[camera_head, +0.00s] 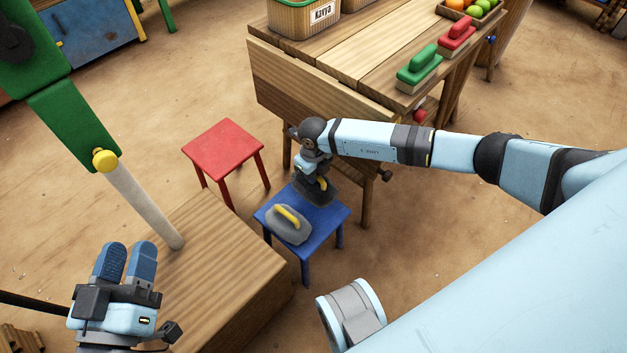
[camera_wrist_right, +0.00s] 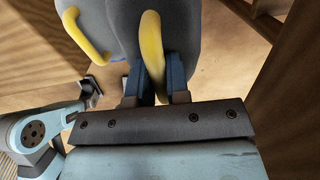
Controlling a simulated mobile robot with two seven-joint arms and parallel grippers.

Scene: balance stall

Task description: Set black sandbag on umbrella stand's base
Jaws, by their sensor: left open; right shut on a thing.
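The black sandbag (camera_head: 318,195), dark with a yellow handle, is at the back right of the blue stool (camera_head: 328,218). My right gripper (camera_head: 314,172) is above it, shut on its handle; the handle (camera_wrist_right: 152,45) is between the fingers in the wrist view. I cannot tell whether the bag touches the stool. A grey sandbag (camera_head: 287,233) with a yellow handle lies beside it on the stool. A pale pole (camera_head: 145,205) with a yellow knob and green upper part meets a wooden block (camera_head: 225,255), seemingly the umbrella stand's base. My left gripper (camera_head: 125,262) is open and empty left of the block.
A red stool (camera_head: 225,148) stands behind the block, empty. A wooden table (camera_head: 330,55) behind the blue stool holds a basket (camera_head: 302,18), a green brush (camera_head: 419,65) and a red brush (camera_head: 457,35). The block's top is bare around the pole.

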